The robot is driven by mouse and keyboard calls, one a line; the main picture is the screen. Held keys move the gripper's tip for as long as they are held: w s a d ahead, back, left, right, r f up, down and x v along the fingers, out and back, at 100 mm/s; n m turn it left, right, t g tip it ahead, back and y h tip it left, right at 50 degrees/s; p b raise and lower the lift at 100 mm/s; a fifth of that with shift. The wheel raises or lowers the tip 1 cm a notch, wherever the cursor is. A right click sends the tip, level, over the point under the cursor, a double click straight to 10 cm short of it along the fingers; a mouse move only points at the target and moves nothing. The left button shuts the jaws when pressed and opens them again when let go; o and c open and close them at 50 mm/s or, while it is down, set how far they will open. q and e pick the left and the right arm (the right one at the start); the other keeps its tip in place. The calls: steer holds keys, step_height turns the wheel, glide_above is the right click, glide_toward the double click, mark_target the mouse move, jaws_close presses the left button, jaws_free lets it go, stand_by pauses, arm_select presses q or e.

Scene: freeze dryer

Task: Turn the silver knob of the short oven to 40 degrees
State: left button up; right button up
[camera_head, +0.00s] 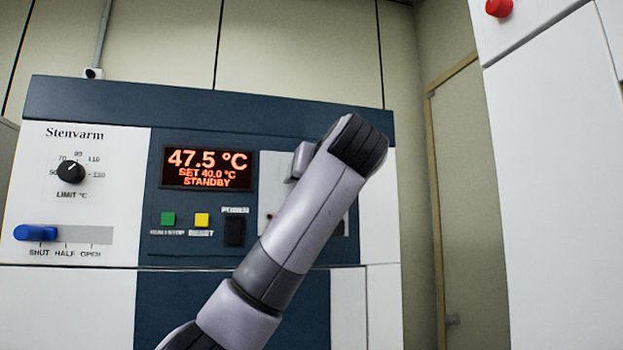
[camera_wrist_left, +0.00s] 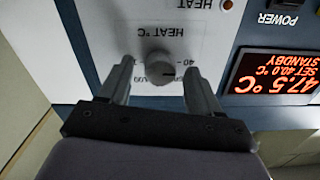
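The short oven (camera_head: 110,103) stands ahead with a white and dark blue front. Its silver knob (camera_wrist_left: 160,68) shows upside down in the left wrist view, under the label "HEAT °C" on a white panel. My left gripper (camera_wrist_left: 160,67) is open, with one finger on each side of the knob and a visible gap to it on both sides. Whether the fingertips reach around the knob in depth I cannot tell. In the head view my left arm hides the knob. The display (camera_head: 209,168) reads 47.5 °C, SET 40.0 °C, STANDBY. My right gripper is out of view.
A black limit knob (camera_head: 71,172) and a blue lever (camera_head: 36,233) at SHUT are on the oven's left. Green (camera_head: 168,219) and yellow (camera_head: 202,220) buttons and a black power switch (camera_head: 234,232) sit below the display. A white cabinet (camera_head: 556,200) stands at right.

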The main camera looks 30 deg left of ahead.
arm_select(q)
steer(key=b+v, duration=0.2)
steer(key=v, duration=0.5)
stand_by(0.5)
